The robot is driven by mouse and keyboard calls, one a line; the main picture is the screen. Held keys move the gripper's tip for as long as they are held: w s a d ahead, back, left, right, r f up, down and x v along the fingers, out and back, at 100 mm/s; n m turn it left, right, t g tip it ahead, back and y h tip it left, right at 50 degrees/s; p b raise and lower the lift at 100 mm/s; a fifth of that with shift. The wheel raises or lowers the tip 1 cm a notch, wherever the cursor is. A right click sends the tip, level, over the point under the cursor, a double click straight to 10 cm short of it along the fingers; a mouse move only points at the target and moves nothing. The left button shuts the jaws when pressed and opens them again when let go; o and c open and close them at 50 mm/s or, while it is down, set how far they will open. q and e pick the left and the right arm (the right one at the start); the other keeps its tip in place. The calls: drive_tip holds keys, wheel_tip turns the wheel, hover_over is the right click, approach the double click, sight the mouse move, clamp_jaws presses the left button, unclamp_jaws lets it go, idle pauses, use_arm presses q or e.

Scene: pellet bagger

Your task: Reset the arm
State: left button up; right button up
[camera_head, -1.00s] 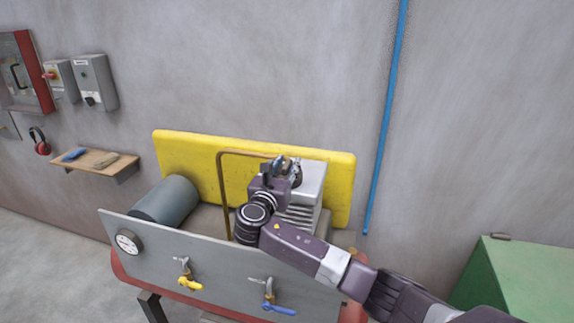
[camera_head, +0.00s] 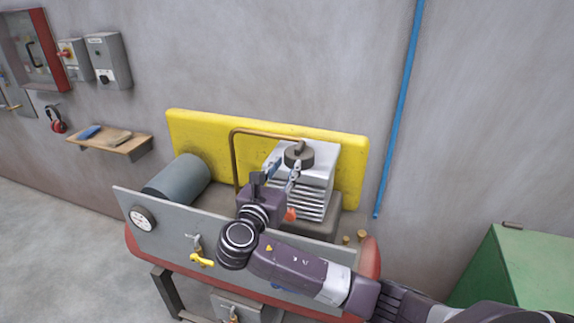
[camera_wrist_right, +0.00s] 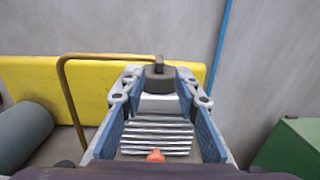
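My right arm (camera_head: 300,268) comes in from the lower right in the head view. Its gripper (camera_head: 279,168) is raised in front of the finned metal block (camera_head: 312,203) of the machine. In the right wrist view the two blue-padded fingers of the right gripper (camera_wrist_right: 158,90) stand wide apart with nothing held between them. The block and its dark round cap (camera_wrist_right: 159,78) show beyond the fingers. My left gripper is in neither view.
The machine has a yellow back panel (camera_head: 205,133), a grey cylinder (camera_head: 180,180), a copper pipe (camera_head: 235,160), a gauge (camera_head: 141,219) and a yellow-handled valve (camera_head: 201,260). A green box (camera_head: 527,262) stands at the right. A shelf (camera_head: 112,142) hangs on the left wall.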

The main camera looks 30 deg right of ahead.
idle(0.3)
drive_tip(key=s+a+f+m+g+y, duration=0.1)
drive_tip(key=s+a+f+m+y, duration=0.2)
drive_tip(key=f, duration=0.4)
drive_tip(key=s+a+f+m+g+y, duration=0.1)
drive_tip(key=s+f+m+g+y, duration=0.15)
drive_tip(key=s+f, duration=0.35)
drive_tip(key=s+a+f+m+g+y, duration=0.1)
drive_tip(key=s+a+f+m+y, duration=0.2)
drive_tip(key=f, duration=0.5)
drive_tip(key=s+a+f+m+g+y, duration=0.1)
drive_tip(key=s+a+f+m+y, duration=0.1)
drive_tip(key=s+m, duration=0.4)
drive_tip(key=s+a+f+m+g+y, duration=0.1)
drive_tip(key=s+a+f+m+y, duration=0.2)
drive_tip(key=s, duration=0.6)
drive_tip(key=s+a+f+m+g+y, duration=0.1)
drive_tip(key=s+f+m+g, duration=0.1)
drive_tip(key=s+m, duration=0.45)
wheel_tip(320, 180, down, 30)
drive_tip(key=s+b, duration=0.3)
drive_tip(key=s+d+f+g+b, duration=0.2)
drive_tip(key=s+f, duration=1.4)
drive_tip(key=f, duration=0.2)
drive_tip(key=shift+s+d+h, duration=0.35)
drive_tip(key=shift+s+d, duration=0.05)
